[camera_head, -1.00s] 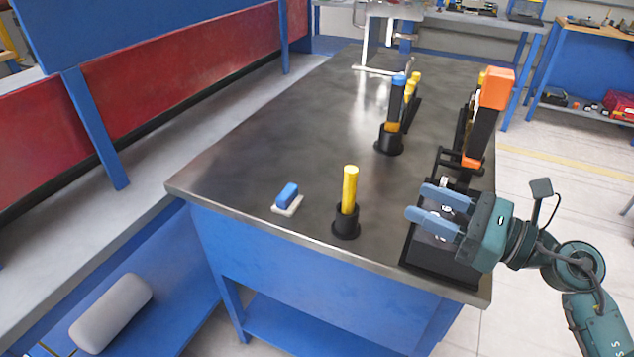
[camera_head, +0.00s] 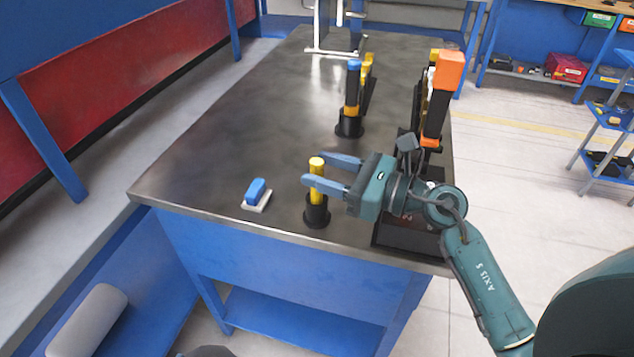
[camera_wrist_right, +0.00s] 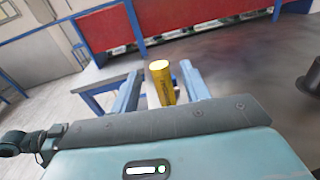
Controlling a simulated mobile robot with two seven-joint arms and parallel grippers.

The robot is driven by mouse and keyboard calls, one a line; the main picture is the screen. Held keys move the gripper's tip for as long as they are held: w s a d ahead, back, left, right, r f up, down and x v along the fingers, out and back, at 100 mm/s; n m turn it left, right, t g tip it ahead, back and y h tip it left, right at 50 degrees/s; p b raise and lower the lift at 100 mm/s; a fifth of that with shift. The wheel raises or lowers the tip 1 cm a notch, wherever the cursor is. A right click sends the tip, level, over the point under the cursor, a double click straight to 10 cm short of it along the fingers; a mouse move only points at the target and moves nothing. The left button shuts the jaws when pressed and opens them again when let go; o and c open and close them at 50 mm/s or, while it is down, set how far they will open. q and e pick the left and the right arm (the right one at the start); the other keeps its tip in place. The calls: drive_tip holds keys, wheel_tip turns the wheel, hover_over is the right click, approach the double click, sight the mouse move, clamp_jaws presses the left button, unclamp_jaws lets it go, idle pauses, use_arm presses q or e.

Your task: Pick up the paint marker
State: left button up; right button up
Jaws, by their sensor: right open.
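The paint marker (camera_head: 317,167) is a yellow cylinder standing upright in a round black holder (camera_head: 316,212) near the table's front edge. My right gripper (camera_head: 316,170) is open, with its blue fingers pointing left at the marker's upper part. In the head view one finger lies beyond the marker and the other crosses in front of it. In the right wrist view the marker (camera_wrist_right: 161,84) stands between the two open fingers (camera_wrist_right: 158,88), nearer the right one; I cannot tell whether they touch. My left gripper is not in view.
A blue block on a white base (camera_head: 256,194) lies left of the holder. Behind stands another black holder (camera_head: 349,126) with a blue-topped item. A tall orange-and-black tool (camera_head: 446,85) stands at the right. The table's left middle (camera_head: 235,120) is clear.

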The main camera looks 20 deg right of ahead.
drive_tip(key=x, duration=0.3)
drive_tip(key=shift+w+a+p, duration=0.25)
drive_tip(key=shift+w+p, duration=0.1)
clamp_jaws()
